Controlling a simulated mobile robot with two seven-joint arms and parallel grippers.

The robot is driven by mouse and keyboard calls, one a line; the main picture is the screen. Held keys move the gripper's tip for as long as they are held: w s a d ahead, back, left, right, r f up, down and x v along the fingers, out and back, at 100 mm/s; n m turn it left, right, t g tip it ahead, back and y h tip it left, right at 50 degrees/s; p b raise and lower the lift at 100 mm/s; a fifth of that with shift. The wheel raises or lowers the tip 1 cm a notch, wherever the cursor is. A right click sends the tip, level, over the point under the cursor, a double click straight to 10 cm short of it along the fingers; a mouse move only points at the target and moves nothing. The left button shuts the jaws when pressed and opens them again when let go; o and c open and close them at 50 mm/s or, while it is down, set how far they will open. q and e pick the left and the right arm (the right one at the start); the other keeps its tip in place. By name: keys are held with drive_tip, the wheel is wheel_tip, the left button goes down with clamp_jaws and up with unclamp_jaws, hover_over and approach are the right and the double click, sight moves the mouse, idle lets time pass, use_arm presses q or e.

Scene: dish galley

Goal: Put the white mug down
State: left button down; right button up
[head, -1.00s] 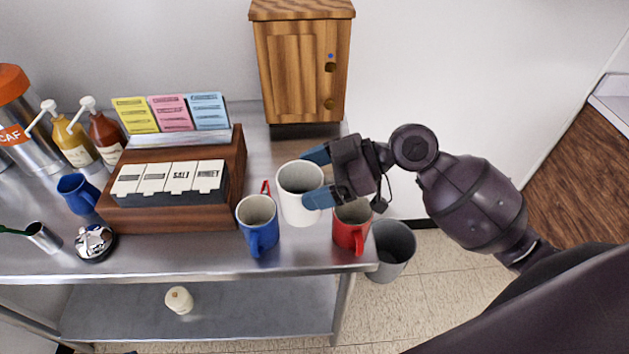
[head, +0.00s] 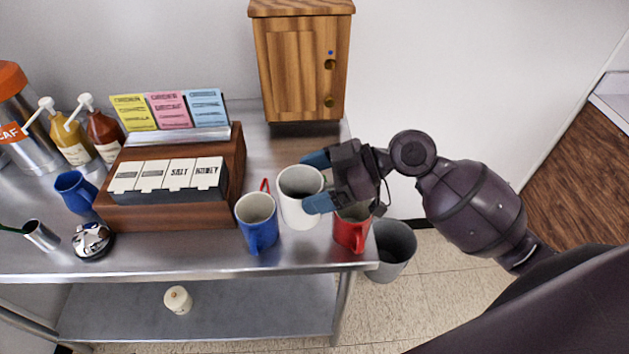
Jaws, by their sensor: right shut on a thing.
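The white mug (head: 297,212) is upright over the right part of the steel counter (head: 200,254). My right gripper (head: 314,181) comes in from the right and is shut on the white mug, with one blue fingertip behind it and one at its front right side. I cannot tell whether the mug's base touches the counter. My left gripper is not in view.
A blue mug (head: 257,224) stands close at the white mug's left, and a red mug (head: 351,236) close at its right, partly under my gripper. A wooden condiment box (head: 170,216) is further left. A wooden cabinet (head: 292,70) stands behind. A grey bin (head: 393,250) is on the floor.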

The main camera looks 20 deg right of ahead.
drive_tip(key=o, duration=1.1)
drive_tip(key=shift+s+f, duration=0.15)
drive_tip(key=shift+f, duration=0.4)
drive_tip(key=shift+r+p, duration=0.4)
drive_tip(key=shift+r, duration=0.05)
drive_tip(key=shift+d+r, duration=0.15)
drive_tip(key=shift+r, duration=0.15)
drive_tip(key=b+v, duration=0.1)
drive_tip(key=v, duration=1)
drive_tip(key=shift+d+r, duration=0.25)
drive_tip(key=shift+r, duration=0.05)
